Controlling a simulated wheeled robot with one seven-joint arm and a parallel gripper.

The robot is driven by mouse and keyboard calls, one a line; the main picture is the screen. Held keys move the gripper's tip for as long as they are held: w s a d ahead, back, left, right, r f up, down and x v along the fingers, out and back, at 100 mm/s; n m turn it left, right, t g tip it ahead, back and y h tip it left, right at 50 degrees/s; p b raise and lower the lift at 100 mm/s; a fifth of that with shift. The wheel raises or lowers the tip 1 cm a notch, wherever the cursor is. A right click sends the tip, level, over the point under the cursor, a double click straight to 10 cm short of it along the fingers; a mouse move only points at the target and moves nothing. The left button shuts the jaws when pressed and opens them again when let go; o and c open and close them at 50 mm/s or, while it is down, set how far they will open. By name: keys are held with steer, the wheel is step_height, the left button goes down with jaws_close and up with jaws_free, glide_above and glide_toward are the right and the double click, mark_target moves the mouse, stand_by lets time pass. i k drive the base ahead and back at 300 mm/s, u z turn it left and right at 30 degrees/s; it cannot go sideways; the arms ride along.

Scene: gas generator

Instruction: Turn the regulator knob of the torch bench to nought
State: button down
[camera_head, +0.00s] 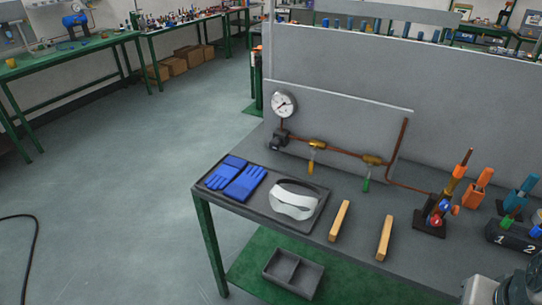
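The torch bench (330,252) is a grey-topped table with green legs and a grey back panel. On the panel, at the left end of a copper pipe, is a round white pressure gauge (284,104) with a dark needle; its reading is too small to tell. Just below it sits a small black regulator part with its knob (277,142); the knob's setting cannot be made out. Two brass valves with levers, one yellow (312,166) and one green (366,184), sit along the pipe. My gripper does not show; only a grey part of my arm is at the bottom right corner.
Blue gloves (244,182) and a white visor (293,200) lie on a tray at the bench's left end. Two wooden bars (340,220) lie near the front edge. A torch stand (432,215) and coloured holders stand right. Floor to the left is open, with a black cable (34,250).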

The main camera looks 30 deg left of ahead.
mark_target(273, 144)
steer(key=k, duration=0.75)
steer(key=u, duration=1.15)
steer(key=i, duration=1)
steer(key=k, duration=0.4)
steer(key=u, duration=0.85)
steer(key=i, duration=1.05)
steer(key=z, duration=0.7)
